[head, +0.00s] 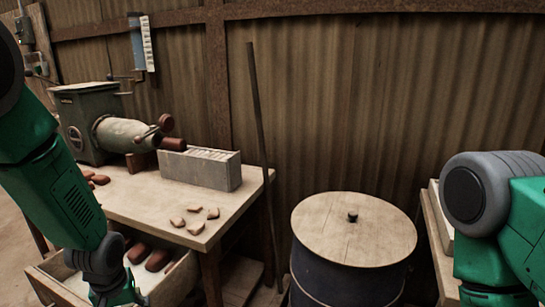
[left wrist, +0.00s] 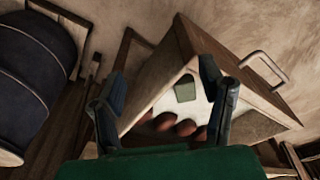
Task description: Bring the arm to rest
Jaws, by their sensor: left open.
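My left arm (head: 60,190) comes in from the left in the head view and reaches down over the open drawer. Its gripper is mostly cut off by the bottom edge there. In the left wrist view my left gripper (left wrist: 163,78) is open, with its two fingers apart and nothing held between them. Beyond the fingers is the open drawer (left wrist: 160,75), with brown lumps (left wrist: 180,128) and a small dark green block (left wrist: 186,88) on its pale floor. My right arm (head: 490,215) shows at the right of the head view; its gripper is out of view.
The table (head: 130,200) carries a green press machine (head: 85,120), a grey box (head: 205,172) and several small brown pieces (head: 195,228). A lidded drum (head: 350,275) stands right of it. A rod (head: 258,120) leans on the wall. The drawer's handle (left wrist: 268,68) sticks out.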

